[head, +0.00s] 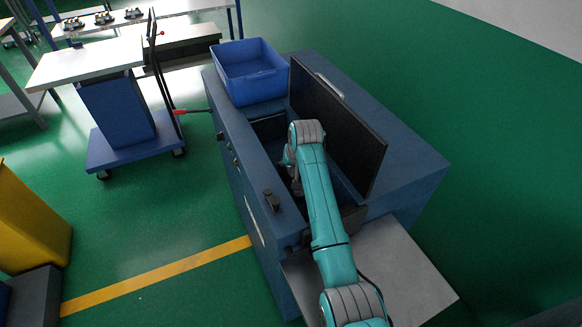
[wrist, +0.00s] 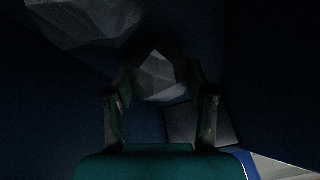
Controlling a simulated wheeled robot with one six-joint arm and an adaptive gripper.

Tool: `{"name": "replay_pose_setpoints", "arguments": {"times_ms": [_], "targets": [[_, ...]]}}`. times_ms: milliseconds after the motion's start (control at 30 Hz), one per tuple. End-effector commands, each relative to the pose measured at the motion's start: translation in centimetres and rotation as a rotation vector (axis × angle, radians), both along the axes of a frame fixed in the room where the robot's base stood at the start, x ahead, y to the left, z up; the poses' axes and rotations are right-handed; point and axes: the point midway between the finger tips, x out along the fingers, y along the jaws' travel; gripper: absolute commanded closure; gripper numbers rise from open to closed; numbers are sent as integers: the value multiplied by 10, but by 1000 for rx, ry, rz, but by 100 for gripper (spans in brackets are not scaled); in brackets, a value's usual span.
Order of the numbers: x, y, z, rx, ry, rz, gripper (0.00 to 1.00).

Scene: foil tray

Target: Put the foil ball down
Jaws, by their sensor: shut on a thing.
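The foil ball (wrist: 160,76) is a grey, faceted lump in the dark wrist view, between the fingertips. My gripper (wrist: 160,98) is shut on it, with one finger on each side. In the head view my teal arm reaches down into the open recess of the blue cabinet (head: 408,185), and the foil ball is hidden there. The wrist view is too dark to tell whether the ball touches the surface beneath it.
Another crumpled grey piece (wrist: 90,20) lies at the upper left of the wrist view. A raised dark panel (head: 338,125) stands right beside my arm along the recess. A blue bin (head: 250,76) sits on the cabinet's far end. A grey plate (head: 405,275) adjoins the near end.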

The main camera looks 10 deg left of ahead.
Motion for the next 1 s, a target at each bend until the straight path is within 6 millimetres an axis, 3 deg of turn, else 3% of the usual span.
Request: {"name": "replay_pose_setpoints", "arguments": {"times_ms": [133,167,233,667,1000], "targets": [[0,0,-2,0,0,0,80],[0,0,-1,0,0,0,37],[0,0,-1,0,0,0,19],[-1,-1,4,0,-1,0,19],[-20,-14,59,1,-5,-1,19]]}}
